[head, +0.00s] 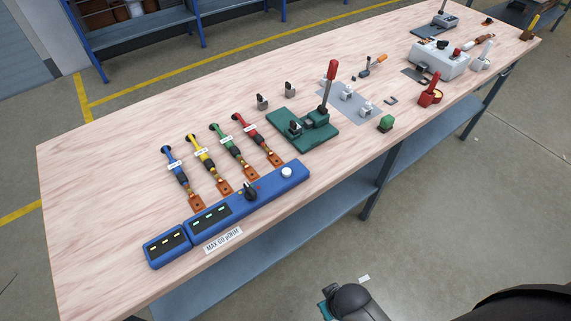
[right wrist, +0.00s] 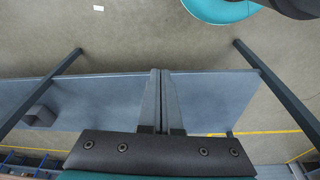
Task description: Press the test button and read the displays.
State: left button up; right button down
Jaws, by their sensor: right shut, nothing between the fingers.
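A long blue instrument (head: 268,186) lies on the workbench in the head view. It has a pale round button (head: 287,172) at its right end and a black knob (head: 250,191) near its middle. A dark display panel (head: 209,218) with small lit readouts is on its left part. A smaller blue unit with another display (head: 167,244) adjoins it on the left. The readouts are too small to read. My right gripper (right wrist: 161,73) is shut and empty in the right wrist view, away from the instrument. My left gripper is not in view.
Blue, yellow, green and red leads (head: 243,130) with copper lugs lie behind the instrument. A label (head: 223,241) reading "MAX 60 µOHM" lies in front. A green base with a red-handled lever (head: 328,85) stands right. The bench top (head: 85,190) is clear at left.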

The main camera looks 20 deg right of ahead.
jog(key=w+r+t+p, duration=0.1)
jog(key=w+r+p, duration=0.2)
jog(key=r, duration=0.7)
jog(key=w+r+p, duration=0.3)
jog(key=r+p, duration=0.1)
jog(key=r, duration=0.5)
pick_arm(q)
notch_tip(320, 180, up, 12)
jog(key=p, duration=0.3)
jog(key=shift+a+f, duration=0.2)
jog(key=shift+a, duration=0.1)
pick_arm(e)
notch_tip(320, 180, up, 9)
jog(key=m+t+y, duration=0.4)
jog(key=m+t, duration=0.1)
jog(key=m, duration=0.1)
send_over(289, 174)
jog(key=shift+r, duration=0.1)
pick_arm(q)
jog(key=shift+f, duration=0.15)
